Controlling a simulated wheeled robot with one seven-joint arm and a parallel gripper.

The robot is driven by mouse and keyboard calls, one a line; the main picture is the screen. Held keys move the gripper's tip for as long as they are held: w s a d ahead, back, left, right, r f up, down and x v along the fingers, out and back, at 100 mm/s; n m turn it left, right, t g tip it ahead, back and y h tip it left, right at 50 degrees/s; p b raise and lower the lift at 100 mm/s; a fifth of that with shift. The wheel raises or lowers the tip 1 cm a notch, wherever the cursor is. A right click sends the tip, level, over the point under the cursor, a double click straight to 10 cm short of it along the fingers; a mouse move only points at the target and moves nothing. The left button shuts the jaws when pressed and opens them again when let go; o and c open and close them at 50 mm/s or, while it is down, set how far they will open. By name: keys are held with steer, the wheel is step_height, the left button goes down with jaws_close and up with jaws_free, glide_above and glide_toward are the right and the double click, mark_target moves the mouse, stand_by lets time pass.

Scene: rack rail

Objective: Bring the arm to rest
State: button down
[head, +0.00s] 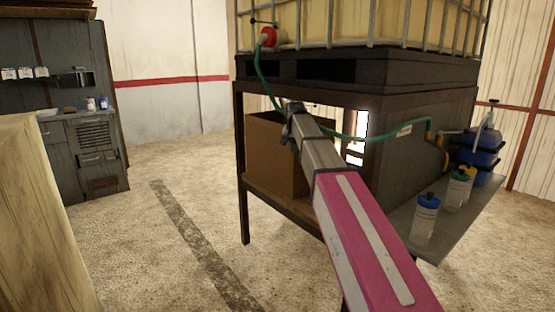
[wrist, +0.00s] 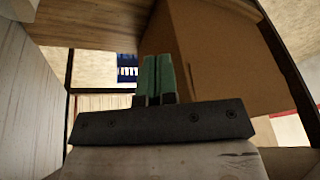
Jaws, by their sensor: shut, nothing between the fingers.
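My arm (head: 370,235), pink with pale strips, reaches forward from the lower right in the head view. My gripper (head: 287,135) is at its far end, in front of the open side of the dark stand. In the wrist view my gripper (wrist: 156,60) shows two green fingers pressed together with nothing between them. A brown cardboard box (head: 275,155) is behind and beside the gripper; it also shows in the wrist view (wrist: 225,60), just right of the fingers. I cannot tell whether the gripper touches it.
A caged tank (head: 340,22) stands on the dark stand (head: 241,200). A green hose (head: 345,136) runs from its red valve (head: 268,37) past my arm. Several bottles, one blue-capped (head: 426,220), stand on a side shelf (head: 465,215). A grey workbench (head: 85,155) is at left. The floor between is clear.

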steer(key=s+d+f+n+g, duration=0.1)
steer(key=s+d+f, duration=0.2)
steer(key=s+f, duration=0.6)
steer(key=s+d+f+n+g, duration=0.1)
steer(key=s+d+f, duration=0.35)
steer(key=f, duration=0.85)
steer(key=s+d+f+n+g, duration=0.1)
steer(key=s+d+f, duration=0.1)
steer(key=s+f, duration=0.6)
steer(key=s+d+f, duration=0.2)
steer(key=s+f, duration=0.6)
steer(key=s, duration=0.4)
steer(key=shift+s+n+g, duration=0.25)
steer(key=shift+n+g, duration=0.15)
steer(key=shift+d+f, duration=0.1)
